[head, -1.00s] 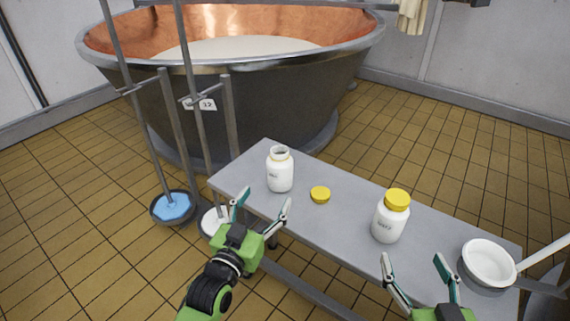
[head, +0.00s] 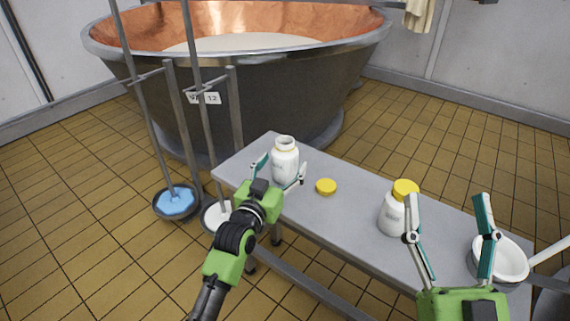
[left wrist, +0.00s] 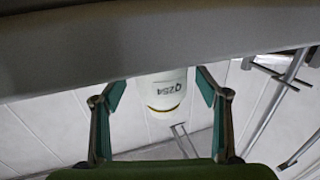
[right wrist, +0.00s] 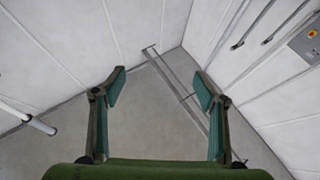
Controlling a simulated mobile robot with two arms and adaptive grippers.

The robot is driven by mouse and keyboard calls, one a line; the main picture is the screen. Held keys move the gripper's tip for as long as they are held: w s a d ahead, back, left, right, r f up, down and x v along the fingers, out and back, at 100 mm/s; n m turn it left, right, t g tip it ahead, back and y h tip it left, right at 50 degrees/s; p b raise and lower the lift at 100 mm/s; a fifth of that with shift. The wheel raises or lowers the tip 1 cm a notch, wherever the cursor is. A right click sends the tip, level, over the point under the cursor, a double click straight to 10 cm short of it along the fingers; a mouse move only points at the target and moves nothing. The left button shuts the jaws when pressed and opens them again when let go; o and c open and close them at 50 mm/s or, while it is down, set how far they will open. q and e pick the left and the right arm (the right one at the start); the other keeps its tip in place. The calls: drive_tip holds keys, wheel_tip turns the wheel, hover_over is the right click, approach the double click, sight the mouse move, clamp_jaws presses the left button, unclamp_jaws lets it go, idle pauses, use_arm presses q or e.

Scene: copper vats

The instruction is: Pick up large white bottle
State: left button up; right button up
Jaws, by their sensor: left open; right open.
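An uncapped white bottle (head: 285,157) with a dark-lettered label stands upright at the table's left end. My left gripper (head: 281,170) is open, with its fingers on either side of this bottle. In the left wrist view the bottle (left wrist: 166,92) appears upside down between the open fingers, with a gap on each side. A second white bottle (head: 391,216) with a yellow cap (head: 405,188) stands further right. My right gripper (head: 447,208) is open and empty, in front of that bottle in the head view and partly covering it. The right wrist view shows no bottle.
A loose yellow lid (head: 326,187) lies on the grey table (head: 350,196) between the bottles. A white bowl-like pan (head: 512,262) with a handle sits at the right end. Upright poles and a large copper vat (head: 250,95) stand behind and left.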

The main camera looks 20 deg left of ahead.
use_arm(q)
drive_tip(key=w+b, duration=0.1)
drive_tip(key=w, duration=0.2)
drive_tip(key=c, duration=1.4)
drive_tip(key=shift+r, duration=0.15)
drive_tip(key=shift+c, duration=0.8)
use_arm(e)
drive_tip(key=s+r+t+y, duration=0.1)
drive_tip(key=s+r+t, duration=0.2)
drive_tip(key=s+r, duration=0.1)
drive_tip(key=shift+d+r, duration=0.25)
drive_tip(key=shift+r, duration=0.1)
use_arm(q)
drive_tip(key=shift+r, duration=0.1)
use_arm(e)
drive_tip(key=shift+w, duration=0.1)
